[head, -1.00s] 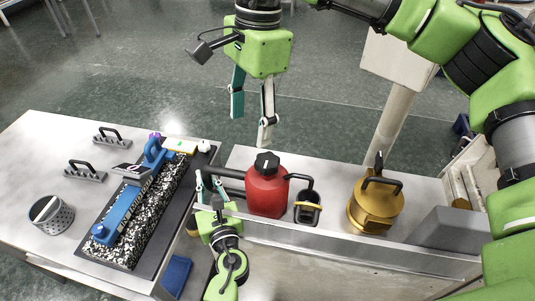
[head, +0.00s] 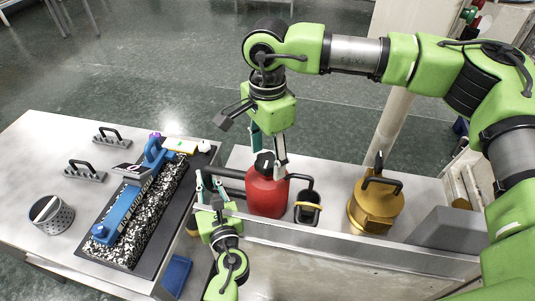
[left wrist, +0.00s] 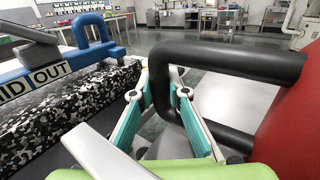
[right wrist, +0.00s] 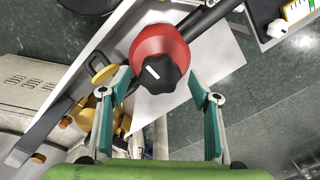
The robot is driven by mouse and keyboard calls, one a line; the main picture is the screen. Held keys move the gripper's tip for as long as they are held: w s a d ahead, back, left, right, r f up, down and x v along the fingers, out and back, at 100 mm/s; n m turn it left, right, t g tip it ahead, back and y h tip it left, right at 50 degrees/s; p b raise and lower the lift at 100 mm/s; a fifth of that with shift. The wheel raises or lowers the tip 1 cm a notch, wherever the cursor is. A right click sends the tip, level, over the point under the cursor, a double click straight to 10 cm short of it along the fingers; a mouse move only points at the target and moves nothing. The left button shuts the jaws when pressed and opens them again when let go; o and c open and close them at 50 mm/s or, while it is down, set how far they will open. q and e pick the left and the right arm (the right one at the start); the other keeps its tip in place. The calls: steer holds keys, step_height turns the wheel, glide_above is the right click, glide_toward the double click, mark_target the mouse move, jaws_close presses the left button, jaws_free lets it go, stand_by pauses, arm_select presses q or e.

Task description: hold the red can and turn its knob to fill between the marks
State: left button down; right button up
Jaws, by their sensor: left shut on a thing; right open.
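The red can (head: 266,192) stands upright on the metal bench, with a black knob (head: 265,160) on top and a black handle on its left side. My left gripper (head: 208,188) is shut on that black handle (left wrist: 235,64), which passes between its fingers in the left wrist view. My right gripper (head: 268,155) is open above the can, its fingers on either side of the knob. In the right wrist view the knob (right wrist: 159,72), with a white line on it, lies between and beyond the open fingertips, apart from them. No fill marks are readable on the can.
A black-handled container (head: 307,208) stands just right of the can, and a brass pot (head: 376,205) further right. On the left are a speckled block with a blue tool (head: 125,212), a perforated cup (head: 51,215) and two handled plates.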

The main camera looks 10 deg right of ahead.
steer(key=c, duration=1.1)
steer(key=shift+m, duration=0.4)
steer(key=shift+m, duration=2.6)
steer(key=o, duration=1.1)
